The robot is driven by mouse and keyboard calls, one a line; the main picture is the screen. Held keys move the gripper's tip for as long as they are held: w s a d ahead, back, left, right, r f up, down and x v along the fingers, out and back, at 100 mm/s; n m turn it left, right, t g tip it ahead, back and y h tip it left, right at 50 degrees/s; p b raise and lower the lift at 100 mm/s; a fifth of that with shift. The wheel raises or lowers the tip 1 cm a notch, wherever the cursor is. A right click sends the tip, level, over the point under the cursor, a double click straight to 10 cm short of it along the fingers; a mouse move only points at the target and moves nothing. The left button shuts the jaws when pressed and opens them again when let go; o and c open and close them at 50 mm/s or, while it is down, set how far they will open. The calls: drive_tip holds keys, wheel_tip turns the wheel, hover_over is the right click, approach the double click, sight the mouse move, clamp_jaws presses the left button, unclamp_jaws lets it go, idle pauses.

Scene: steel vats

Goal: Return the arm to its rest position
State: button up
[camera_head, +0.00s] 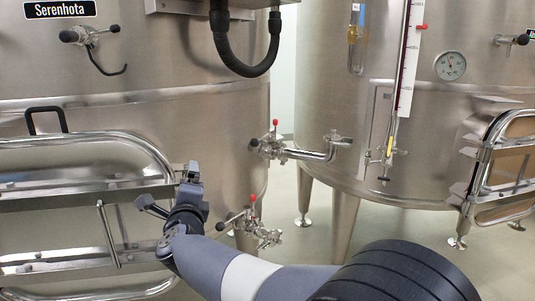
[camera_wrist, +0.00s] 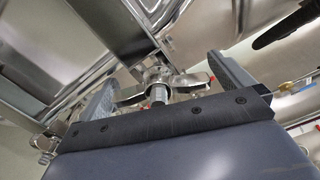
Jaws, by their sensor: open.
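My gripper (camera_head: 168,188) is at the end of my outstretched arm, in front of the left steel vat (camera_head: 180,115) and by the right edge of its door frame (camera_head: 150,150). In the wrist view my gripper (camera_wrist: 165,85) has its two grey fingers apart. A metal winged knob (camera_wrist: 160,76) on a threaded stem shows between and beyond the fingers. I cannot tell whether the fingers touch it. I see nothing held.
Valves with red tops stick out between the vats, an upper one (camera_head: 275,145) and a lower one (camera_head: 252,222). The right vat (camera_head: 330,110) carries a gauge (camera_head: 450,66) and a level tube. A black hose (camera_head: 245,65) hangs above. Some floor (camera_head: 375,235) is clear.

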drive_tip(key=shift+s+f+b, duration=0.1)
drive_tip(key=shift+b, duration=0.2)
drive_tip(key=v, duration=1.1)
drive_tip(key=x, duration=1.1)
drive_tip(key=shift+w+r, duration=0.2)
drive_tip(key=shift+w, duration=0.05)
drive_tip(key=p, duration=0.1)
drive_tip(key=n+p, duration=0.1)
drive_tip(key=shift+s+r+p, duration=0.15)
drive_tip(key=shift+r+p, duration=0.1)
drive_tip(key=shift+p, duration=0.1)
drive_tip(key=n+p, duration=0.5)
drive_tip(key=p, duration=0.1)
drive_tip(key=shift+n+p, duration=0.3)
drive_tip(key=n+p, duration=0.3)
drive_tip(key=p, duration=0.3)
drive_tip(key=shift+r+n, duration=0.1)
drive_tip(key=shift+n, duration=0.2)
drive_tip(key=n+p, duration=0.3)
drive_tip(key=p, duration=0.4)
drive_tip(key=shift+n, duration=0.4)
drive_tip(key=b+v, duration=0.1)
drive_tip(key=v, duration=0.6)
drive_tip(key=shift+s, duration=0.2)
